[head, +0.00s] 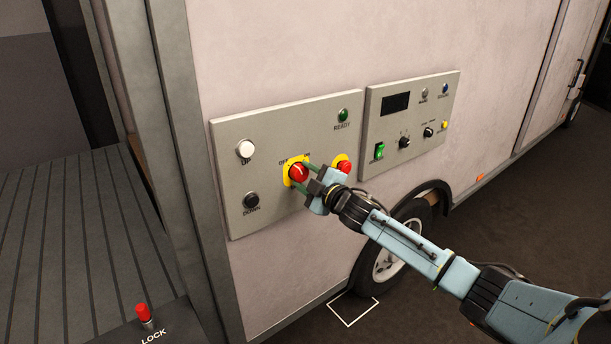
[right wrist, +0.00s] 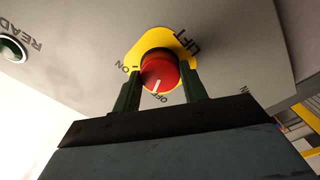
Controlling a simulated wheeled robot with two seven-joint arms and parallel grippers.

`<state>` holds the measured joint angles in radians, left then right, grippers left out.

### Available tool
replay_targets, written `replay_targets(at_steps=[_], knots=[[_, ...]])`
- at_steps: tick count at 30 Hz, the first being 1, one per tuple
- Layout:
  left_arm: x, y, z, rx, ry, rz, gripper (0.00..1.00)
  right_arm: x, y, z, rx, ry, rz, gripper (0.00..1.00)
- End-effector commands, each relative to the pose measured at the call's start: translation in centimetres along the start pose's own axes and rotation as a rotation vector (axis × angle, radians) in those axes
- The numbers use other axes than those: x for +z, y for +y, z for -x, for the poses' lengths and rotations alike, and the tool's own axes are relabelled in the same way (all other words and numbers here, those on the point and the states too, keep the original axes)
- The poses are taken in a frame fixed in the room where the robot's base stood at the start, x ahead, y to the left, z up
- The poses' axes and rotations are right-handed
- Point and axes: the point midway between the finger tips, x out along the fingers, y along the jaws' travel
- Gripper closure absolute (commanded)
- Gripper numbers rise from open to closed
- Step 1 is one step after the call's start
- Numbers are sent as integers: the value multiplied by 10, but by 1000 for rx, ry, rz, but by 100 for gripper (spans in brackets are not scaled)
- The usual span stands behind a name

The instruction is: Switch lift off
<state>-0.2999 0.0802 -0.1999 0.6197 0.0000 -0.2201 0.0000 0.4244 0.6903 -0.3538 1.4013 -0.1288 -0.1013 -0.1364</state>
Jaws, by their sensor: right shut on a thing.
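The red rotary lift knob (head: 298,173) sits on a yellow plate on the grey left control panel (head: 270,208). My right gripper (head: 309,175) reaches it from the right, shut on the knob. In the right wrist view the knob (right wrist: 159,70) is between the two dark green fingers (right wrist: 161,88). The labels LIFT, ON and OFF show around it there. The knob's white mark points to the lower edge of the picture, between ON and OFF and closer to OFF. In the head view my gripper partly covers the labels. My left gripper is not in view.
A red button (head: 344,166) on yellow is just right of my gripper. White UP (head: 245,149), black DOWN (head: 251,200) and green READY (head: 343,115) fittings share the panel. A second panel (head: 420,108) is right. A red-topped LOCK peg (head: 143,312) is lower left.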

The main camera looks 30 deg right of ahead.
Motion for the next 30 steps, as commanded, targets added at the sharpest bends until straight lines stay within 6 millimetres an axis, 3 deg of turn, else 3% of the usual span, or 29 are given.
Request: replay_targets(at_steps=[12,30], knots=[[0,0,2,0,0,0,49,0,0,0,-1,0,282,80],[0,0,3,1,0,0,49,0,0,0,-1,0,372,80]])
